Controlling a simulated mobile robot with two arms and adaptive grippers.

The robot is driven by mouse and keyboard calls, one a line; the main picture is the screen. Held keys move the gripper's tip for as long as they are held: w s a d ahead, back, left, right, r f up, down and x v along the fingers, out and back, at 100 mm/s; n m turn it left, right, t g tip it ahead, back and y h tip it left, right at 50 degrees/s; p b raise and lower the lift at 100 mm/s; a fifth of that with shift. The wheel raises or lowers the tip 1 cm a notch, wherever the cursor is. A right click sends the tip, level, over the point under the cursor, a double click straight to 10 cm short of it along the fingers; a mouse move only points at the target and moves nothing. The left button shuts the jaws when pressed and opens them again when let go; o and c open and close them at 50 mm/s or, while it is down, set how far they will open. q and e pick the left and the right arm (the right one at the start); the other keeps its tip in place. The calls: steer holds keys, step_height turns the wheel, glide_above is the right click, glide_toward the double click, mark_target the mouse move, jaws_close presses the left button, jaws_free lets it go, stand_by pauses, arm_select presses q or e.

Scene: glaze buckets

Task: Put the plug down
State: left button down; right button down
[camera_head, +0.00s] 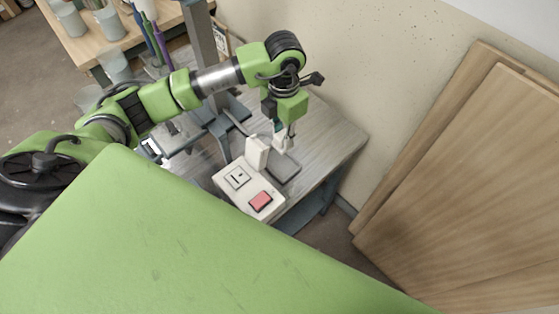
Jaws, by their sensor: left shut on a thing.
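My left gripper (283,136) points down over the back of the small grey table. It is shut on a small pale thing that looks like the plug (279,145); the fingers hide part of it. The plug is above or close to a dark grey pad (285,171); I cannot tell whether they touch. To its left is a white box with a socket (237,177) and a red switch (260,202). A white upright block (257,152) stands at the box's back end. My right gripper is not in view.
The grey table (337,143) has free room to the right of the pad, up to its right edge. A grey metal post (202,50) stands to the left. Wooden boards (470,170) lean on the wall at right. A wooden bench (85,50) with pots is at top left.

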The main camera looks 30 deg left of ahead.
arm_select(q)
steer(key=shift+f+n, duration=0.3)
steer(key=shift+f, duration=0.1)
step_height(320, 180, down, 6)
steer(key=shift+p, duration=0.6)
step_height(320, 180, down, 3)
steer(key=shift+f, duration=0.3)
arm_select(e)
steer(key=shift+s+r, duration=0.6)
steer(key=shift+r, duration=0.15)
arm_select(q)
steer(key=shift+f, duration=0.1)
steer(key=shift+f, duration=0.15)
steer(key=c, duration=1.8)
jaws_free()
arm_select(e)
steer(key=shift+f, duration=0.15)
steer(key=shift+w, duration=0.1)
